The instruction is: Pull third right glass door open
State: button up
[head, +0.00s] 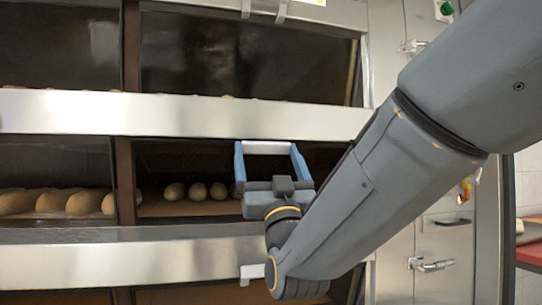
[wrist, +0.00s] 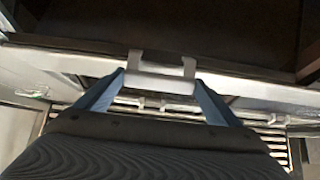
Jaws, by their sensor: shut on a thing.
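My gripper (head: 268,155) is in front of the right-hand oven compartment in the middle of the head view. Its two blue fingers are shut on a white door handle (head: 267,147), one at each end of the bar. In the wrist view the handle (wrist: 155,83) spans between the fingertips (wrist: 160,88), its bracket rising behind it to a dark edge. The compartment behind, the right oven opening (head: 160,160), shows several pale dough pieces. My arm and gripper hide its right part. How far the glass door stands open I cannot tell.
Steel strips (head: 180,114) run above and below (head: 160,262) this compartment. Another white handle (head: 250,272) shows just below my gripper. Several loaves (head: 70,202) lie in the left compartment. A steel cabinet with latches (head: 430,264) stands at the right, beyond my arm.

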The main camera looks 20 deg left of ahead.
jog(key=o, duration=1.4)
jog(key=shift+w+a+f, duration=0.15)
jog(key=shift+f, duration=0.2)
jog(key=shift+c, duration=0.2)
jog(key=shift+r, duration=0.15)
jog(key=v, duration=0.8)
